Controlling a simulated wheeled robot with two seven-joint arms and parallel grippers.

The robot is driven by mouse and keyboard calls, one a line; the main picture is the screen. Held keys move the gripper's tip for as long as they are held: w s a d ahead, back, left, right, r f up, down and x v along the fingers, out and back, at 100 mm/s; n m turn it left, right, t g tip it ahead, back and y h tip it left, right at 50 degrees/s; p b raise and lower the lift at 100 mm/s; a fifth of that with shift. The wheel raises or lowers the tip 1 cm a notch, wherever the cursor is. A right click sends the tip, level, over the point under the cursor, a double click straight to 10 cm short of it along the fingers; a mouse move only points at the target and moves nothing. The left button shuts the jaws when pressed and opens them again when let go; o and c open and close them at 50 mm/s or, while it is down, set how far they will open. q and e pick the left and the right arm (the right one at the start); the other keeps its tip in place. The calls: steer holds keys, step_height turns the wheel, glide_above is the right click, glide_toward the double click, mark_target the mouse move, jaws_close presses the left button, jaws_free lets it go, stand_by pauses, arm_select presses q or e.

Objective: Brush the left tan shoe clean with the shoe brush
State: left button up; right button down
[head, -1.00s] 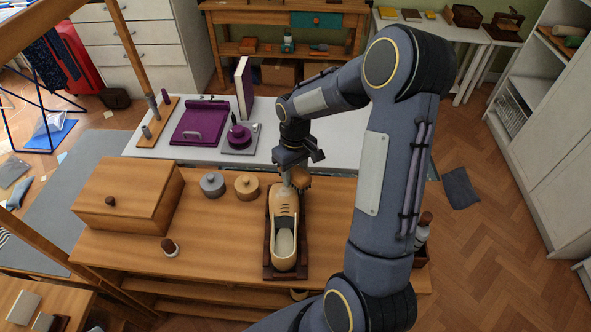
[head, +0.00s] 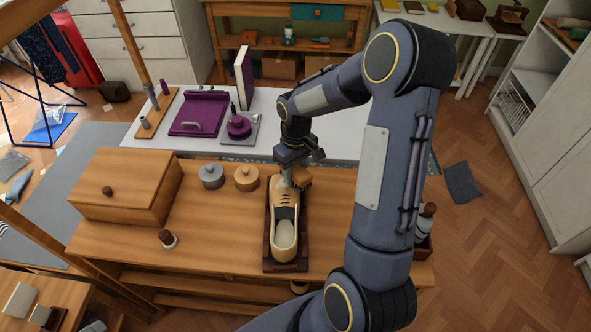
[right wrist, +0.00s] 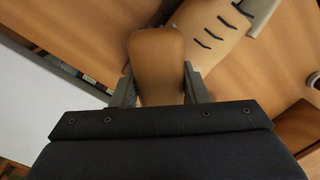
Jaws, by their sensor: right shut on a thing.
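The tan shoe (head: 284,232) with dark laces rests on a dark wooden stand (head: 270,266) on the wooden table, its toe pointing away from me. My right gripper (head: 291,174) is at the shoe's toe end. It is shut on the brush (head: 302,178), whose wooden handle (right wrist: 157,62) shows between the fingers in the right wrist view. The shoe's laced top (right wrist: 213,32) lies just beyond it there. The brush is at the toe's right side; I cannot tell whether its bristles touch the leather. My left gripper is not in view.
A wooden box (head: 125,185), a grey tin (head: 211,176) and a wooden tin (head: 246,178) stand left of the shoe. A small brown-topped jar (head: 167,239) is nearer. Bottles (head: 425,220) stand right, partly behind my arm. A white table (head: 345,130) lies behind.

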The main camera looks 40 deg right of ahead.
steer(key=shift+s+a+f+b, duration=0.1)
steer(key=shift+f+b, duration=0.7)
steer(key=shift+f, duration=0.25)
